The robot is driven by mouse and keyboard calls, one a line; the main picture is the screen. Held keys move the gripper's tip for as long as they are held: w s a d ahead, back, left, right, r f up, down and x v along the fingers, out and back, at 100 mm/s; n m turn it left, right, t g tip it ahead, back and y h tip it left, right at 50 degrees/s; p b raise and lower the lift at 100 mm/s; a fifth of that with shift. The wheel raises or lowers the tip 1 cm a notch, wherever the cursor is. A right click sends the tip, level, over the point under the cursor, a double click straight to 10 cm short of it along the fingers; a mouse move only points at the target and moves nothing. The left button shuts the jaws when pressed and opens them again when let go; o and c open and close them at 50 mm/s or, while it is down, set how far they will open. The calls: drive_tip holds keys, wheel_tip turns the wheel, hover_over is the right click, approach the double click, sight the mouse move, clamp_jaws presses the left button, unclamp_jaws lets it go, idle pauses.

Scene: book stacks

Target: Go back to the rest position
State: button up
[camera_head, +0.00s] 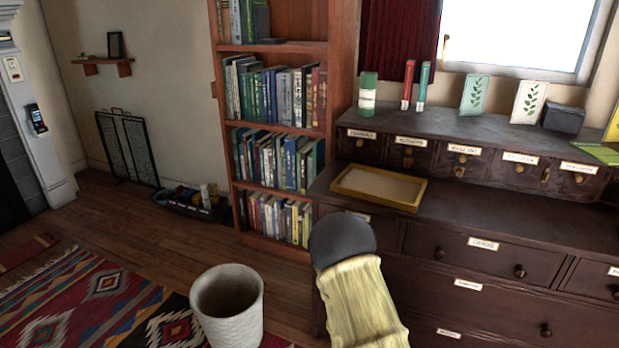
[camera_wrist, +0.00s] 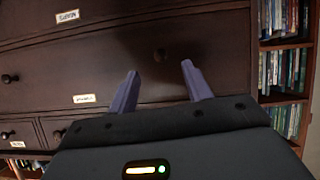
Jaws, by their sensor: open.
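My gripper (camera_wrist: 158,84) shows in the wrist view with its two purple fingers spread apart and nothing between them. It faces the dark wooden drawer front (camera_wrist: 60,50) of the dresser, which looks tilted in that view. In the head view, my arm shows at the bottom centre as a yellow sleeve-like link with a dark rounded end, in front of the dresser (camera_head: 440,262). The gripper's fingers cannot be seen in the head view.
A yellow-rimmed tray (camera_head: 378,199) lies on the dresser's lower top. A white bin (camera_head: 228,305) stands on the floor left of my arm. A tall bookcase (camera_head: 230,165) stands behind. Packets and a green-topped container (camera_head: 367,95) stand on the upper ledge.

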drive_tip(key=s+r+n+g+y+p, duration=0.45)
drive_tip(key=s+r+g, duration=0.45)
drive_tip(key=s+r, duration=1.15)
drive_tip(key=w+p+v, duration=0.2)
drive_tip(key=p+v, duration=1)
drive_tip(key=w+d+r+p+v, duration=0.1)
drive_tip(key=w+p+v, duration=0.2)
drive_tip(key=p+v, duration=1)
drive_tip(key=w+p+v, duration=0.2)
drive_tip(key=p+v, duration=1)
drive_tip(key=p, duration=0.1)
drive_tip(key=shift+w+r+m, duration=0.45)
drive_tip(key=shift+w+r, duration=0.25)
drive_tip(key=shift+y, duration=0.25)
